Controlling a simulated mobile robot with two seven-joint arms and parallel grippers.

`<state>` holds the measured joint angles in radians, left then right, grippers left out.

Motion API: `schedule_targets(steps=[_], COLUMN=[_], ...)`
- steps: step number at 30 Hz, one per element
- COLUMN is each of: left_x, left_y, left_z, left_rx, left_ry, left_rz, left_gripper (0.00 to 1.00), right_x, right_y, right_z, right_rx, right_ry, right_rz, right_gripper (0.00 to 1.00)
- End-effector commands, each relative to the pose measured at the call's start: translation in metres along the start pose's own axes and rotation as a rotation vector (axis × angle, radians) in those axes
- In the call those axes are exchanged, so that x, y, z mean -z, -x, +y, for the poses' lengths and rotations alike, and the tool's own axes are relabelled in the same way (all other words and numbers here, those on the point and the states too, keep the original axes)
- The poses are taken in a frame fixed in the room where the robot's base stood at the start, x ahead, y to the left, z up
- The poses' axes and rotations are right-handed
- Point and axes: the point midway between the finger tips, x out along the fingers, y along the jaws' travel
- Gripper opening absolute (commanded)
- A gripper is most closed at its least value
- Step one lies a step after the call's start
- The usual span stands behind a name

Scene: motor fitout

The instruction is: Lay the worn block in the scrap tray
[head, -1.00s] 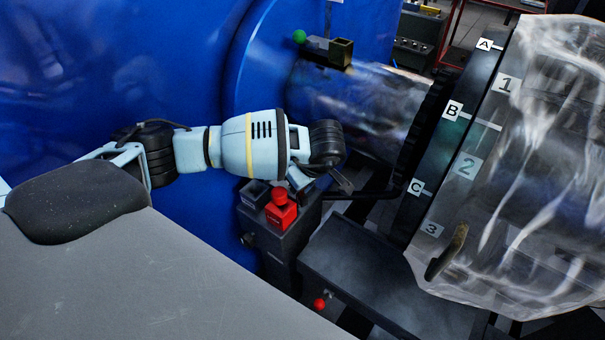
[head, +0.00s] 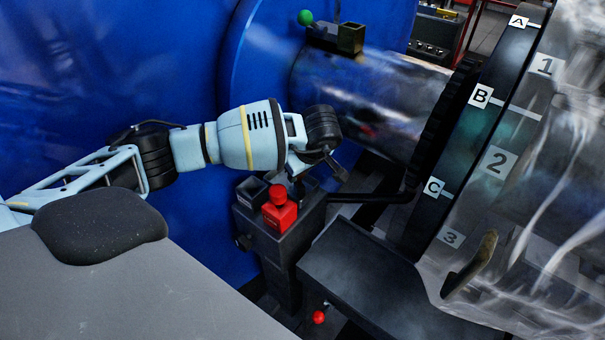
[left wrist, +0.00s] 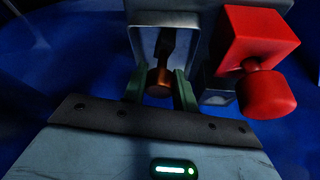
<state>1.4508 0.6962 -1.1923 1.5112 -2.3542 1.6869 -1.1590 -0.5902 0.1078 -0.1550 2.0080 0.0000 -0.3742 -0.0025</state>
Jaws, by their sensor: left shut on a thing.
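My left gripper (left wrist: 160,88) has its two green fingers shut on a small copper-brown, round-ended piece (left wrist: 158,82). A dark stem runs from this piece into a grey open frame. I cannot tell whether it is the worn block. In the head view the left gripper (head: 299,188) is over the dark pedestal, just behind a red box with a red knob (head: 279,213). The red box (left wrist: 258,45) is right of the fingers in the left wrist view. Nothing in view can be surely named the scrap tray. My right gripper is out of view.
A dark flat shelf (head: 375,275) stands right of the pedestal (head: 285,255). A clear cover (head: 560,190) with number labels and a lettered dark ring (head: 470,140) fill the right. A blue housing (head: 90,60) stands behind my arm. A small olive box (head: 351,38) is at the top.

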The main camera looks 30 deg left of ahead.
Motion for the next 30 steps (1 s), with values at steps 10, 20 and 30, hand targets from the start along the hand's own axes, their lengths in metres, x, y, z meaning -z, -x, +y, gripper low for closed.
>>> schedule_targets(steps=[10, 20, 30], left_x=[0.000, 0.000, 0.001], left_y=[-0.001, 0.000, 0.018], left_z=[0.001, 0.001, 0.002], left_rx=[-0.003, -0.003, -0.007], left_ry=[0.002, 0.001, 0.001], left_rz=[0.001, 0.000, 0.000], left_gripper=[0.03, 0.50, 0.50], right_x=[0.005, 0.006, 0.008], right_y=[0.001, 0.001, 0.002], right_z=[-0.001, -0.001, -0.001], right_rx=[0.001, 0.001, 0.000], right_ry=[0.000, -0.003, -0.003], right_rz=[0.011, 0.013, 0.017], right_gripper=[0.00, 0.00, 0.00])
